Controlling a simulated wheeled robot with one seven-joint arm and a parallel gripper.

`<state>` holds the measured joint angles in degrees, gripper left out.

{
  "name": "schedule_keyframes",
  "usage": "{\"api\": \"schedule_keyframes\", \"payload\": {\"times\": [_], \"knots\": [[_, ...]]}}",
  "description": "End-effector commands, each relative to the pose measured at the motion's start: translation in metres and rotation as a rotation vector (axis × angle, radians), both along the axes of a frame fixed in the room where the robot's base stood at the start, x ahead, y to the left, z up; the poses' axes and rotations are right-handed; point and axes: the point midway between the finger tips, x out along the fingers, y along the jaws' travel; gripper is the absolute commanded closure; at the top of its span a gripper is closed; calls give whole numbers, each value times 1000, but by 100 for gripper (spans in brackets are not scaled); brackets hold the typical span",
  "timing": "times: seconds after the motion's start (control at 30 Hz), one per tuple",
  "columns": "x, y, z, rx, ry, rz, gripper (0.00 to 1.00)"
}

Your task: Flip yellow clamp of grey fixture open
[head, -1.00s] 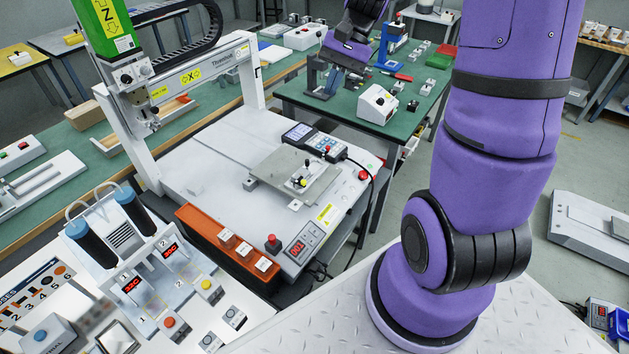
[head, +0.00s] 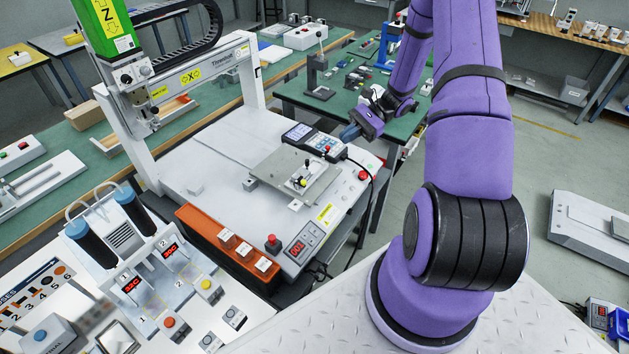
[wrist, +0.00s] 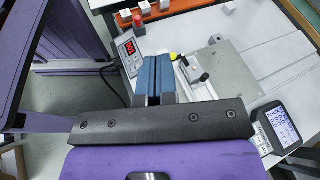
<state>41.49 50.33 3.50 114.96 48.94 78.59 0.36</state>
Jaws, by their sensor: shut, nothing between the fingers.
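The grey fixture (head: 318,187) is a flat plate lying on the bed of the white gantry machine. A small clamp with a yellow part (head: 302,183) stands on its front-left part, and the yellow tip also shows in the wrist view (wrist: 173,56), just right of my fingers. Whether the clamp is open or closed is too small to tell. My gripper (head: 349,132) has blue fingers and hangs beyond the right side of the machine, apart from the clamp. The wrist view shows the fingers (wrist: 154,78) shut together with nothing between them.
A teach pendant (head: 313,140) with a cable lies behind the fixture. A red display (head: 297,247) and a red button (head: 272,241) are at the machine's front. The gantry upright (head: 137,140) stands at left. A green table (head: 330,103) is behind.

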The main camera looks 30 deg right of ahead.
Motion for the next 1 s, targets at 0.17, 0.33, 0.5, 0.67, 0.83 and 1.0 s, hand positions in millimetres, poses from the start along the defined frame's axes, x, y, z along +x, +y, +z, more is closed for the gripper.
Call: {"api": "schedule_keyframes", "payload": {"times": [0.17, 0.33, 0.5, 0.67, 0.83, 1.0], "knots": [[-5, -15, -44, 107, 53, -109, 100], [-11, -26, -85, 207, 96, -214, 100], [-19, -33, -120, 293, 129, -308, 100], [-24, -37, -142, 345, 147, -365, 100], [-27, -38, -151, 368, 154, -392, 100], [-27, -39, -151, 370, 155, -394, 100]]}}
